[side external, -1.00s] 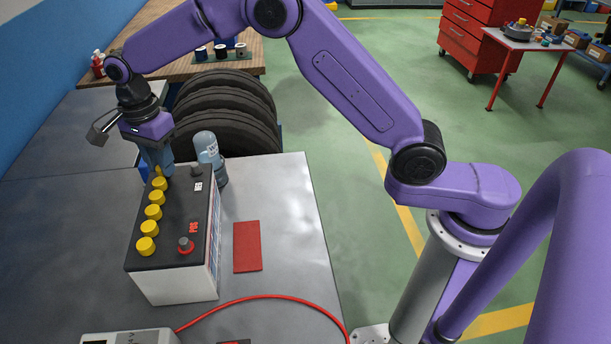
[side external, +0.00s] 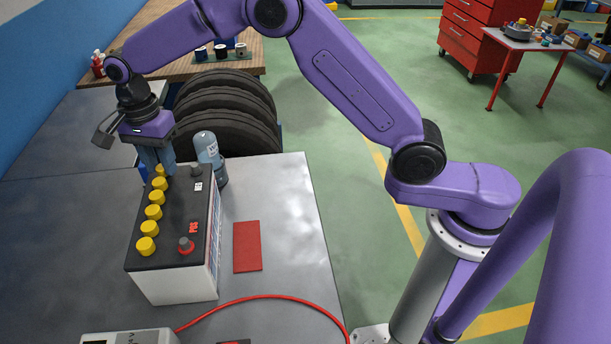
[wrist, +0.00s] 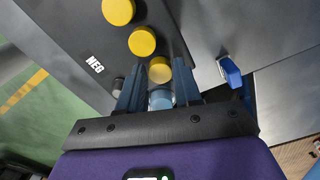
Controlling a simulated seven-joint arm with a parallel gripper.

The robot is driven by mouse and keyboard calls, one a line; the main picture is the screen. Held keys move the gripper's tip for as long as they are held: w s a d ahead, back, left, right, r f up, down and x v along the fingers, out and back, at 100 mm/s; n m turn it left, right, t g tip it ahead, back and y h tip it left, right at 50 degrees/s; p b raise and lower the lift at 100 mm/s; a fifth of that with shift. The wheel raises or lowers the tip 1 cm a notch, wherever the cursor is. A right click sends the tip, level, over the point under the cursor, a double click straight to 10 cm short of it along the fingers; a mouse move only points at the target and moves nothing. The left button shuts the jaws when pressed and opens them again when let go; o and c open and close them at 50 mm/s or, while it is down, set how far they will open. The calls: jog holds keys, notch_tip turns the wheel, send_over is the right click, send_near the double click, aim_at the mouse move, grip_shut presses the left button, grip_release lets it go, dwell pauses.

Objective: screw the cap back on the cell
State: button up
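The cell is part of a black-topped battery (side external: 176,228) with a white body and a row of yellow caps. The cap at the far end of the row (side external: 160,170) is at my gripper (side external: 160,169). In the wrist view this cap (wrist: 159,70) sits in line with the other caps, just past the fingertips. My gripper (wrist: 158,85) points down with its two blue-grey fingers apart, one on each side of the cap. I cannot tell whether the fingers touch it or how tightly it is seated.
A clear bottle (side external: 208,150) stands close behind the battery's far right corner. Battery terminals (side external: 186,245) rise from the top. A red flat piece (side external: 247,246) and a red cable (side external: 270,297) lie on the metal table. Tires (side external: 225,105) stand behind it. The table's right side is mostly clear.

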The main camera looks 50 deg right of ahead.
jog(key=n, duration=0.5)
jog(key=shift+n, duration=0.3)
jog(key=n, duration=0.4)
jog(key=shift+n, duration=0.3)
jog(key=c, duration=0.5)
jog(key=m, duration=1.2)
jog(key=shift+m, duration=0.4)
